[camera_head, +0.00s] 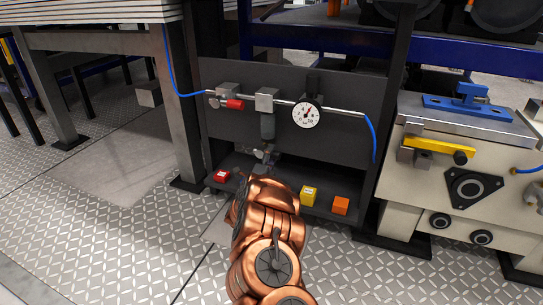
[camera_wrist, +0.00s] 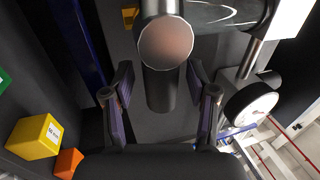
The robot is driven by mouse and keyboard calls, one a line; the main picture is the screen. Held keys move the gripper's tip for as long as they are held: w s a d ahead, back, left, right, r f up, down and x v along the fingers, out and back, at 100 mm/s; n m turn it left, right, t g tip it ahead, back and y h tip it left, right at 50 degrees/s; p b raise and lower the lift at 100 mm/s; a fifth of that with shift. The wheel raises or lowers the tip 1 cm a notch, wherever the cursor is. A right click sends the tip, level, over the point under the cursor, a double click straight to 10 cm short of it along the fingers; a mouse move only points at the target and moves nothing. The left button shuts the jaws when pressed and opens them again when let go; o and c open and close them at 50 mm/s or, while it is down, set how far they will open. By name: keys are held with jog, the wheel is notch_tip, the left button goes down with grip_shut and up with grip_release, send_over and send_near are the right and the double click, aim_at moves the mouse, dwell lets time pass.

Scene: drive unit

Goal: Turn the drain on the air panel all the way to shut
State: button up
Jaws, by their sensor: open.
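The air panel (camera_head: 345,145) is a dark upright plate with a horizontal pipe. A dark cylindrical bowl (camera_head: 267,127) hangs from a grey block at the middle of the pipe. My gripper (camera_head: 262,155) is just under this bowl in the head view. In the wrist view my gripper (camera_wrist: 161,97) is open, with one dark finger on each side of a dark grey cylinder (camera_wrist: 163,92). A round, pinkish shiny end face (camera_wrist: 166,43) shows above it. I see no clear contact with the fingers. I cannot tell the drain apart from the bowl; the gripper hides that area in the head view.
A red-handled valve (camera_head: 235,104) is on the pipe to the left, and a white gauge (camera_head: 306,115) to the right. Red (camera_head: 222,175), yellow (camera_head: 308,195) and orange (camera_head: 340,205) blocks sit on the panel's shelf. A machine (camera_head: 460,165) stands to the right.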

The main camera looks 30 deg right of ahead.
jog(key=v, duration=1.1)
jog(key=shift+s+a, duration=0.15)
jog(key=shift+a, duration=0.05)
jog(key=shift+f, duration=0.15)
